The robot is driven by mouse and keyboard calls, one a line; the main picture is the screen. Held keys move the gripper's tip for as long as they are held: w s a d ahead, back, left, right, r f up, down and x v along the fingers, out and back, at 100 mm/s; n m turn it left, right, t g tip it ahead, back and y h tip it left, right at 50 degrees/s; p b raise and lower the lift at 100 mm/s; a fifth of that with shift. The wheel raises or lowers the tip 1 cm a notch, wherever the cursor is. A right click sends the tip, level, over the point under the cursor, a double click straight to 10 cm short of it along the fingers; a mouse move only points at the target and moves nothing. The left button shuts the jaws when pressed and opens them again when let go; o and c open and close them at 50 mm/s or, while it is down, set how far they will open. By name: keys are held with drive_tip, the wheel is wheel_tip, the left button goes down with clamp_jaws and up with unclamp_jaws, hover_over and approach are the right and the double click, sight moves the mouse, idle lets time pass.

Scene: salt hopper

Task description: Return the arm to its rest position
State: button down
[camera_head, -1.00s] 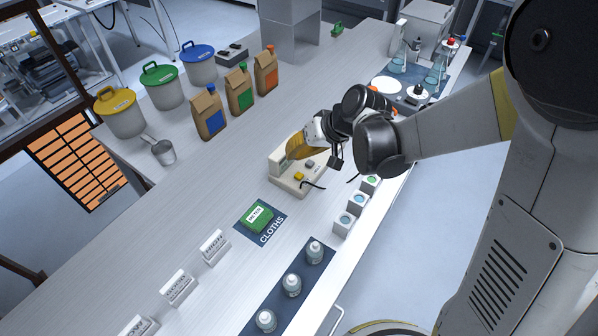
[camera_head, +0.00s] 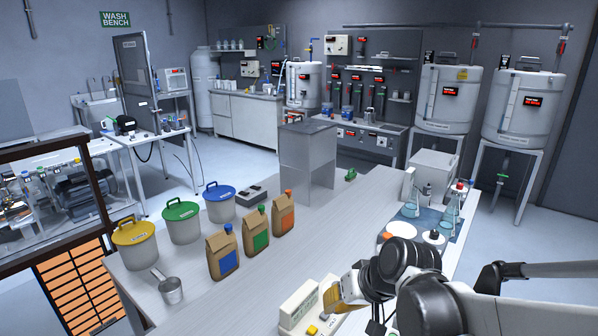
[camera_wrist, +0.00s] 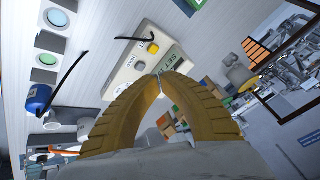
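My gripper (camera_head: 332,302) is at the lower edge of the head view, with my arm reaching in from the lower right. It is just beside or above the cream control box (camera_head: 299,306); the exact gap cannot be told. In the wrist view its yellow ribbed fingers (camera_wrist: 162,77) meet at the tips, with nothing seen between them.
Three bags (camera_head: 256,235) and lidded buckets (camera_head: 184,223) stand on the left of the bench. Flasks (camera_head: 411,208) stand at the right on a dark mat near my arm. The bench between bags and flasks is clear.

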drive_tip(key=s+d+r+m+t+h+b, duration=0.1)
drive_tip(key=s+d+h, duration=0.3)
drive_tip(key=s+d, duration=0.7)
drive_tip(key=s+r+t+b, duration=0.1)
drive_tip(key=s, duration=0.2)
drive_tip(key=shift+d+m+b, duration=0.2)
drive_tip(key=shift+m+b, duration=0.2)
idle(1.5)
